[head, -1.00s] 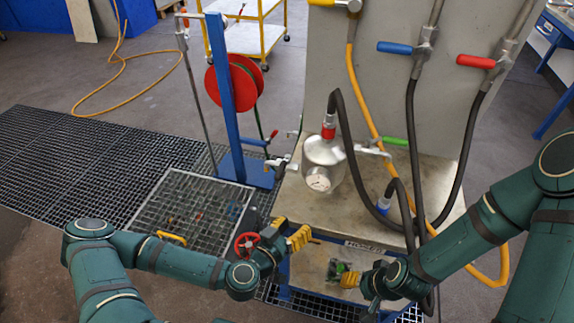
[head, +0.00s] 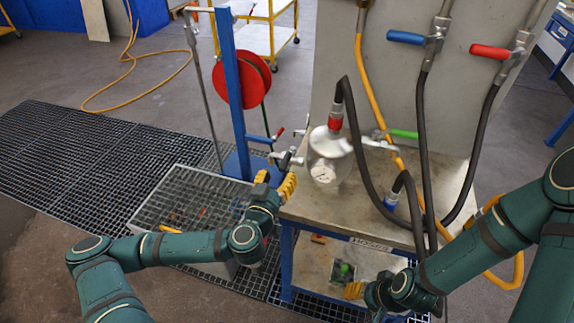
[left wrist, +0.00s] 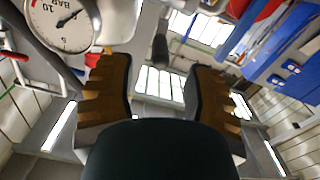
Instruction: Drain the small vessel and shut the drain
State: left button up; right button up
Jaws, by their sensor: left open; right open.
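The small silver vessel (head: 328,152) stands at the left edge of the bench, with a dial gauge on its front; the gauge (left wrist: 60,22) also shows in the left wrist view. A small valve fitting (head: 287,159) sticks out on the vessel's left side. My left gripper (head: 276,181) is open, just below and in front of this fitting. In the left wrist view, its yellow fingers (left wrist: 157,85) are apart with a dark stub (left wrist: 160,49) beyond the gap; I cannot tell which part it is. My right gripper (head: 354,290) is open near the lower shelf, partly hidden.
Black hoses (head: 424,150) and a yellow hose (head: 373,95) hang behind and right of the vessel. A blue post with a red reel (head: 250,84) stands left of the bench. A small green item (head: 343,271) sits on the lower shelf.

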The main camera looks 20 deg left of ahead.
aim_at(290, 152)
pick_arm(q)
jog(key=w, duration=0.7)
jog(key=shift+w+d+b, duration=0.15)
jog(key=shift+w+b, duration=0.15)
jog(key=shift+w, duration=0.05)
grip_shut()
